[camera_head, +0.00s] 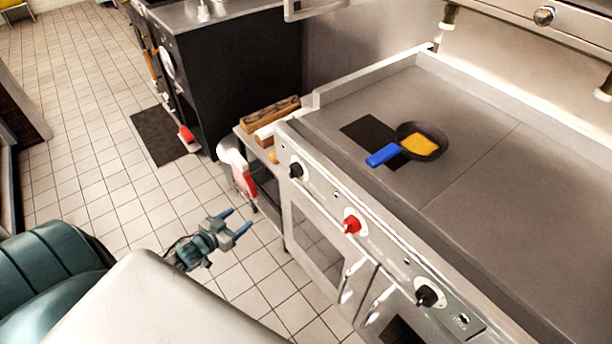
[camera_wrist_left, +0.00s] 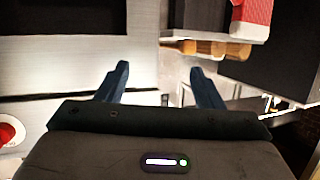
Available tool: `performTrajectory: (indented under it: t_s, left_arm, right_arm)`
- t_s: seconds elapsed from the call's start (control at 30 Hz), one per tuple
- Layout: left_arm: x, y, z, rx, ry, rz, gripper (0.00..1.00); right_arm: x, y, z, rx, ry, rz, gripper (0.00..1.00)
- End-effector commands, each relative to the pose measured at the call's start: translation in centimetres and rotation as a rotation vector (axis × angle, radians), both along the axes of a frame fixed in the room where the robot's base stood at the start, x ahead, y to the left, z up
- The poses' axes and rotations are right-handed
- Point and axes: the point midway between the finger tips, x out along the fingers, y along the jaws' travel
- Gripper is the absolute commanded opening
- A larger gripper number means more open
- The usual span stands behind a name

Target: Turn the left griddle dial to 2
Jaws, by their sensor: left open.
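The griddle front has a row of dials in the head view. The left dial (camera_head: 296,170) is black on a pale round plate. A red dial (camera_head: 352,222) sits in the middle and another black dial (camera_head: 428,296) at the right. My left gripper (camera_head: 241,218) is open and empty, out in front of the panel, lower than the left dial and apart from it. In the left wrist view its two blue fingers (camera_wrist_left: 160,68) are spread with nothing between them. The red dial shows at the left edge there (camera_wrist_left: 8,132). The number the left dial points to is too small to read.
A pan (camera_head: 432,151) with a blue handle and yellow food lies on the griddle top (camera_head: 480,110). A red-and-white object (camera_head: 242,175) stands left of the griddle, near wooden blocks (camera_head: 270,114). Oven doors (camera_head: 315,240) with handles are below the dials. Tiled floor (camera_head: 110,190) is open at left.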

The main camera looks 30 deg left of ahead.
Motion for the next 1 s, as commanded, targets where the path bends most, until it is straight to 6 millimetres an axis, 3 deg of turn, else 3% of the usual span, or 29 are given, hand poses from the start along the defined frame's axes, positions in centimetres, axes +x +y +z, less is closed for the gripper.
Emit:
performTrajectory:
  t_s: [0.03, 0.1, 0.2, 0.3, 0.57, 1.0]
  left_arm:
    - [1.4, -1.1, 3.1, -0.016, -0.077, -0.067, 0.61]
    - [2.6, -2.9, 7.4, -0.051, -0.162, -0.15, 0.61]
    - [3.2, -5.2, 11.8, -0.093, -0.239, -0.244, 0.61]
    - [3.3, -6.6, 14.1, -0.117, -0.276, -0.298, 0.61]
    - [4.3, -7.5, 15.0, -0.127, -0.29, -0.316, 0.61]
    - [8.8, -9.3, 15.3, -0.126, -0.291, -0.311, 0.61]
  right_arm:
    - [0.1, 0.0, -1.1, 0.0, 0.0, 0.0, 0.5]
    - [0.2, 0.0, -1.6, 0.0, 0.0, 0.0, 0.5]
    - [0.3, 0.0, -2.1, -0.001, -0.001, 0.0, 0.5]
    - [0.4, 0.0, -2.2, -0.001, -0.001, 0.0, 0.5]
    - [0.4, 0.0, -2.2, -0.001, -0.002, 0.0, 0.5]
    - [0.2, 0.0, -1.2, 0.0, 0.0, 0.0, 0.5]
